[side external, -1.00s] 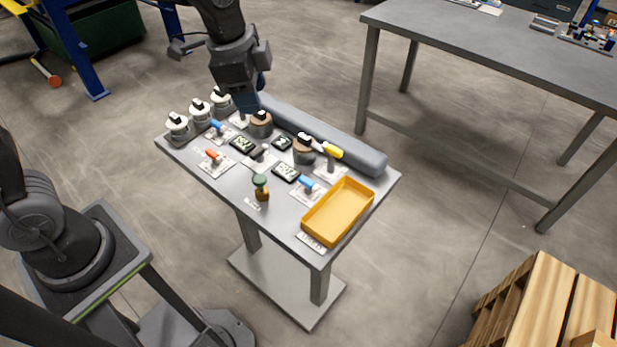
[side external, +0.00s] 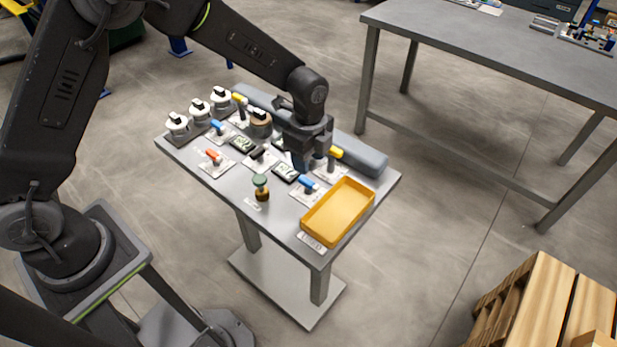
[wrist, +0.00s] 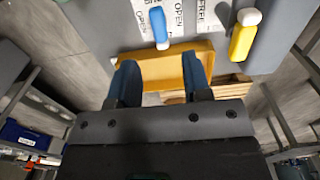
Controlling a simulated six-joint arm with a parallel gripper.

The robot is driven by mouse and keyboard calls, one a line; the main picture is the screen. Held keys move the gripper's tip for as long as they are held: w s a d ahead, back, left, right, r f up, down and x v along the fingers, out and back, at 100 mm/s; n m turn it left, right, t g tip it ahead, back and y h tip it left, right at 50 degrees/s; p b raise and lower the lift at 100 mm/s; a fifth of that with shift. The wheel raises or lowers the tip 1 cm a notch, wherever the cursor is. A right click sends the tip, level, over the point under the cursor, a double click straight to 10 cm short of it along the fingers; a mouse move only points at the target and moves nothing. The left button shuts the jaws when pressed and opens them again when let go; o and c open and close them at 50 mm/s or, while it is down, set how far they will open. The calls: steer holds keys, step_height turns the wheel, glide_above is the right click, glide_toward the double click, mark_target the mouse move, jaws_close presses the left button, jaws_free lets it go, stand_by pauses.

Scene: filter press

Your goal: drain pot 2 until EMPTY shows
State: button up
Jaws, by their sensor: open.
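My gripper (side external: 301,162) is open and empty over the right half of the small table; in the wrist view its two blue fingers (wrist: 160,82) stand apart. One brown pot (side external: 260,122) shows left of it. The other brown pot is hidden behind my gripper. A blue lever (side external: 307,184) and a yellow lever (side external: 336,153) are near my gripper on the right. The wrist view shows a blue lever (wrist: 158,27) by an OPEN label and a yellow lever (wrist: 243,36) by a FREE label. A display (side external: 285,172) is too small to read.
A yellow tray (side external: 361,188) sits at the table's right end. A green-topped knob (side external: 261,186) stands near the front. White-topped canisters (side external: 200,110) stand at the left, near a red lever (side external: 213,155). A grey roll (side external: 364,157) lies along the back edge.

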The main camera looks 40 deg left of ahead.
mark_target(309, 181)
step_height(309, 181, down, 7)
steer(key=shift+f, duration=0.1)
steer(key=shift+c, duration=0.3)
jaws_close()
